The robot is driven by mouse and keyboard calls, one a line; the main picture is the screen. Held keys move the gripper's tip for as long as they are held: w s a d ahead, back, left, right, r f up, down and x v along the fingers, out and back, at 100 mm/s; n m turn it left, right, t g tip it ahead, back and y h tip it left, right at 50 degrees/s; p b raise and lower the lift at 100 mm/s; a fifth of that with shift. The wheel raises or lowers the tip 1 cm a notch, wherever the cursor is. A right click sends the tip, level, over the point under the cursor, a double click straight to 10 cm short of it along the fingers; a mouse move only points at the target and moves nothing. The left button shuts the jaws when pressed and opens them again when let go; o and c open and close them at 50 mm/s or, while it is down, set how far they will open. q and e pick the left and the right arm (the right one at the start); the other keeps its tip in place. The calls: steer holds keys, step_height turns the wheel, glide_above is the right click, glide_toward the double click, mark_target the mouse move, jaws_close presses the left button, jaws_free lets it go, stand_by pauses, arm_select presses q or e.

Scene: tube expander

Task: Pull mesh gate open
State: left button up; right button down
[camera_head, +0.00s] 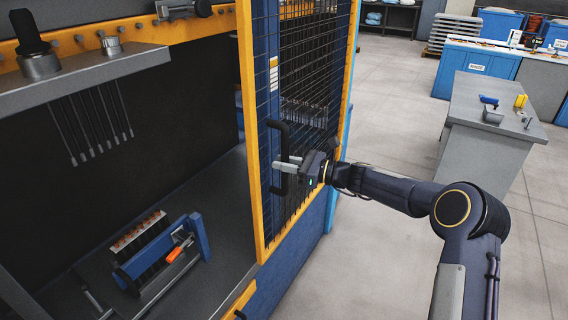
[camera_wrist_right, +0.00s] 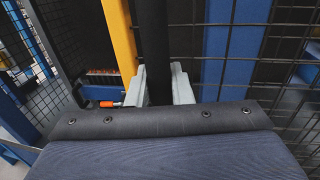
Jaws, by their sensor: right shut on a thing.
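The mesh gate (camera_head: 318,62) is a black wire grid in a yellow frame, standing at the right side of the machine opening. A black vertical bar handle (camera_head: 284,140) is fixed to the gate near its left frame post. My right gripper (camera_head: 287,163) is shut on the handle. In the right wrist view, the two grey fingers (camera_wrist_right: 159,84) sit on either side of the dark handle bar (camera_wrist_right: 153,45), with the yellow frame post (camera_wrist_right: 119,38) just to the left. My left gripper is not in view.
The machine interior is open left of the gate, with a blue fixture (camera_head: 160,250) with an orange part on its floor. A grey table (camera_head: 490,110) with small tools stands at the right. The floor (camera_head: 390,110) between is clear.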

stand_by(0.3)
steer(key=c, duration=1.3)
jaws_free()
steer(key=shift+c, duration=0.2)
steer(key=b+v, duration=0.1)
steer(key=v, duration=0.6)
steer(key=shift+s+d+b, duration=0.2)
steer(key=shift+d+b, duration=0.15)
steer(key=shift+b, duration=0.05)
